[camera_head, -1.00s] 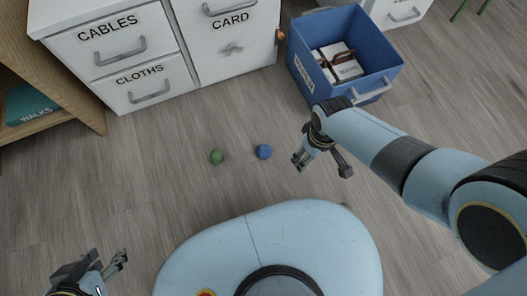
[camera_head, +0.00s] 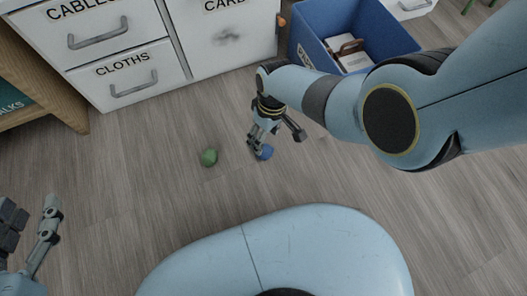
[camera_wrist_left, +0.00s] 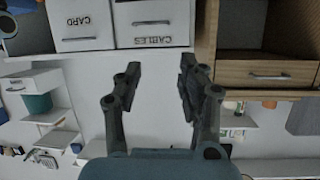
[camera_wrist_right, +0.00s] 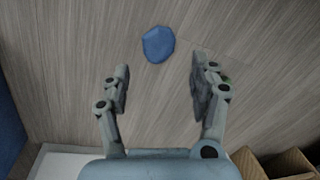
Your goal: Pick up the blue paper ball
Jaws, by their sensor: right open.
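The blue paper ball (camera_head: 264,152) lies on the floor in the head view, partly covered by a finger of my right gripper (camera_head: 278,142). In the right wrist view the blue ball (camera_wrist_right: 158,44) lies just beyond the open fingertips, roughly centred between them. My right gripper (camera_wrist_right: 160,76) is open and empty. My left gripper (camera_head: 30,218) is at the lower left of the head view, far from the ball. The left wrist view shows its fingers (camera_wrist_left: 160,72) apart with nothing between them.
A green ball (camera_head: 209,157) lies on the floor left of the blue one. White drawers (camera_head: 115,60) stand behind, with a blue bin (camera_head: 310,28) holding white packages at back right. A wooden shelf (camera_head: 42,75) is at left. Floor around the balls is clear.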

